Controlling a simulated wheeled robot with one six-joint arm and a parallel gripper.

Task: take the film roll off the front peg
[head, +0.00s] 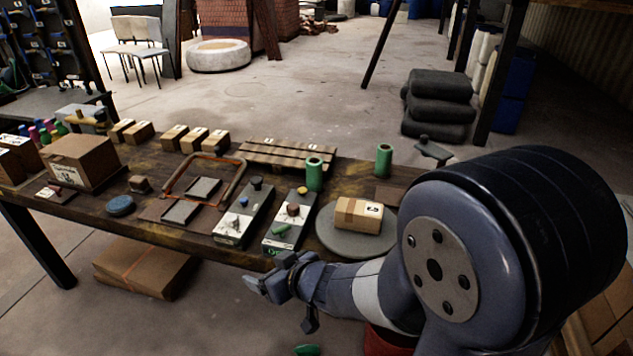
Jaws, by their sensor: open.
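Two upright green rolls stand on the wooden table in the head view. The nearer green roll (315,174) is at the front edge of a slatted pallet, with a dark hole in its top. The farther green roll (384,160) stands to its right. I take these to be film rolls; any pegs inside them are hidden. My gripper (280,303) is in front of the table's near edge, well short of both rolls. Its fingers are spread and nothing shows between them.
A round grey turntable (335,242) bears a taped carton (358,215) between my gripper and the rolls. Two control boxes with knobs, one grey (243,215), stand left of it. The slatted pallet (285,155) lies behind. A green piece (307,350) lies on the floor.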

